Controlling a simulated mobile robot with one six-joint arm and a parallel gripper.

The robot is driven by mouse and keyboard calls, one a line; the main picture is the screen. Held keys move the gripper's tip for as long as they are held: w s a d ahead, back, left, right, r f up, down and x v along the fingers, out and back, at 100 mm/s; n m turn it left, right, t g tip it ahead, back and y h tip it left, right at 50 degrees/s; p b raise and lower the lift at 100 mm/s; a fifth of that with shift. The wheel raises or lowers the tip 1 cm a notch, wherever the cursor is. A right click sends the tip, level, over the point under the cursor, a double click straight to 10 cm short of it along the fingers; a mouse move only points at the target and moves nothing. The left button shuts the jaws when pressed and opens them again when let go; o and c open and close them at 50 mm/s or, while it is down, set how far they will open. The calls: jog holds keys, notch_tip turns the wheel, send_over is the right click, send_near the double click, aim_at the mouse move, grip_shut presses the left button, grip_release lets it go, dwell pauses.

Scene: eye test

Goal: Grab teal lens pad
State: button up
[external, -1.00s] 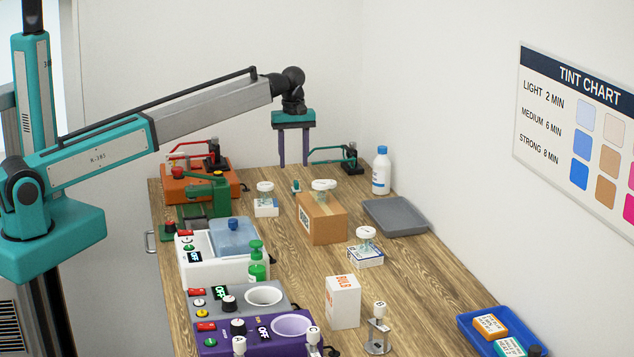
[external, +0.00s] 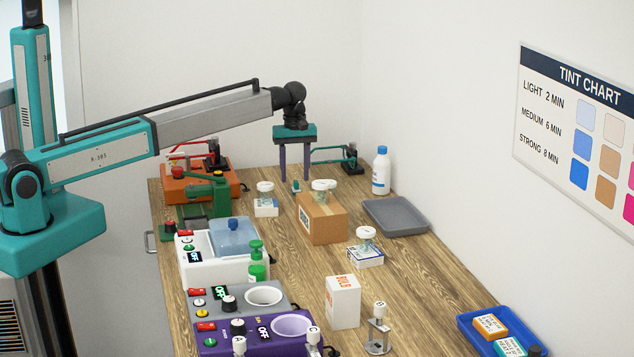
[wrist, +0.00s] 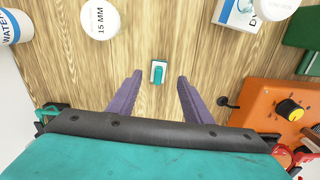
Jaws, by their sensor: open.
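The teal lens pad (wrist: 158,73) is a small teal oblong on a pale base on the wooden bench. In the wrist view it appears between my fingertips, close to the middle of the gap. In the external view it is a small teal shape (external: 296,187) left of the cardboard box. My gripper (external: 295,178) has a teal body and two purple fingers pointing down. The fingers are apart with nothing between them, and the tips appear above the pad. The wrist view shows both fingers of my gripper (wrist: 159,78) clear of the pad.
An orange device (external: 200,188) stands to the left, with a green one (external: 222,194) in front. A white bottle (external: 381,172) and grey tray (external: 397,219) are farther right. Wood around the pad is clear.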

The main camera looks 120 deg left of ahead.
aim_at(299, 181)
jog(key=shift+w+a+f+p, duration=0.1)
jog(key=shift+f+p, duration=0.55)
jog(key=shift+f, duration=1.1)
jog(key=shift+c, duration=0.4)
jog(key=c, duration=1)
